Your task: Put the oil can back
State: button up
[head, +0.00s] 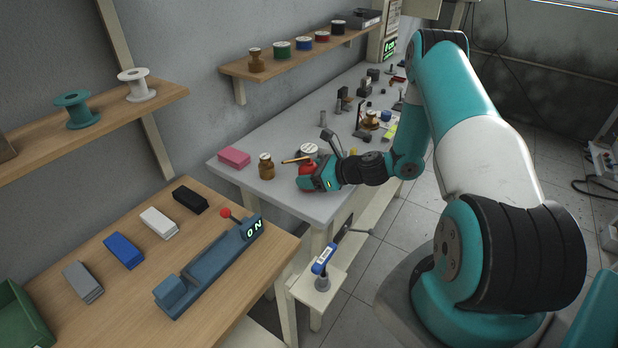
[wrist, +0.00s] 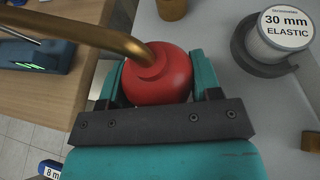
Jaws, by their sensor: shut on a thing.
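The oil can is a red round body (wrist: 160,78) with a brass spout (wrist: 95,32). In the wrist view it sits between the two teal fingers of my gripper (wrist: 155,85), which is shut on it. In the head view my gripper (head: 312,176) is at the near end of the grey worktable, with the red oil can (head: 307,167) showing in it and the spout pointing left. I cannot tell whether the can touches the tabletop.
A brown bottle (head: 266,166) and a pink block (head: 234,157) stand left of my gripper on the grey table (head: 285,200). A spool labelled 30 mm elastic (wrist: 280,30) stands close by. A wooden bench (head: 130,255) with a blue lever device (head: 210,265) is nearer.

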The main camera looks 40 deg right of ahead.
jog(key=shift+f, duration=0.85)
jog(key=shift+f, duration=0.2)
jog(key=o, duration=0.9)
jog(key=shift+c, duration=0.2)
jog(key=shift+r, duration=0.1)
